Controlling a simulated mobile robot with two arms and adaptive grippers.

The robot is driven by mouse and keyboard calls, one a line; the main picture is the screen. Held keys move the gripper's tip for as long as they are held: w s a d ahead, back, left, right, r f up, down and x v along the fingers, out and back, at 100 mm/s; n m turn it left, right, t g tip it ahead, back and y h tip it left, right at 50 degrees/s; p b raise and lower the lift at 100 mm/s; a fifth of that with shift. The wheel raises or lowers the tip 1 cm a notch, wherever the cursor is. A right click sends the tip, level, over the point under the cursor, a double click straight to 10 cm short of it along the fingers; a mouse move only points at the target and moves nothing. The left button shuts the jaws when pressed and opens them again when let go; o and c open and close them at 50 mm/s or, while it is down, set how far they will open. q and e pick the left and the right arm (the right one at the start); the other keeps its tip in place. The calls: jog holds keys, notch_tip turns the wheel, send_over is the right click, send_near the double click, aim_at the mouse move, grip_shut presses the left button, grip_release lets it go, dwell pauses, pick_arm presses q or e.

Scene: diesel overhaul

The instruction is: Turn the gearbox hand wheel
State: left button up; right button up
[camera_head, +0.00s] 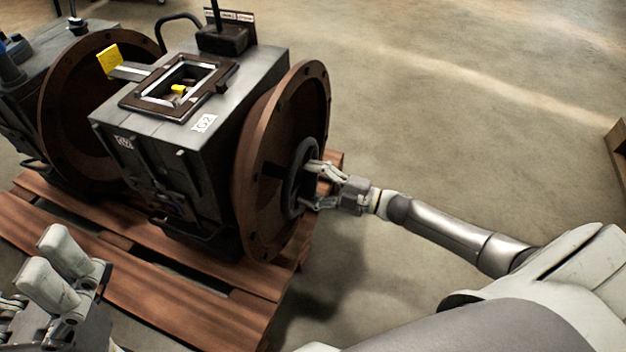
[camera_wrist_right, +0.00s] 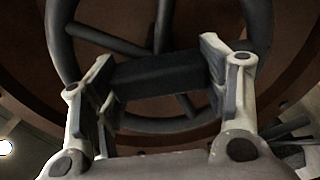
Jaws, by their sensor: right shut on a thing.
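The gearbox hand wheel (camera_head: 291,188) is a dark ring with spokes, on the right face of the grey gearbox (camera_head: 215,150), in front of a round brown flange (camera_head: 262,150). In the right wrist view the hand wheel (camera_wrist_right: 60,42) fills the upper part. My right gripper (camera_head: 316,185) reaches it from the right. In the wrist view its two fingers (camera_wrist_right: 160,82) stand on either side of a dark block-shaped part of the wheel and hold it. My left gripper (camera_head: 55,268) is at the lower left, apart from the gearbox; its fingertips are not clear.
The gearbox stands on a brown wooden pallet (camera_head: 215,298). A second machine with a brown flange (camera_head: 55,95) stands to its left. A yellow tag (camera_head: 110,60) and a square opening with a brown frame (camera_head: 215,88) are on top. The concrete floor (camera_head: 450,100) to the right is clear.

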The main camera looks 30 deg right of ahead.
jog(key=shift+w+a+r+n, duration=0.1)
jog(key=shift+a+n, duration=0.05)
jog(key=shift+n, duration=1)
jog(key=shift+a+r+n, duration=0.1)
jog(key=shift+a+n, duration=0.05)
jog(key=shift+n, duration=1)
jog(key=o, duration=1.4)
jog(key=shift+w+a+f, duration=0.1)
jog(key=shift+a+f, duration=0.1)
jog(key=shift+o, duration=0.2)
jog(key=shift+d, duration=0.1)
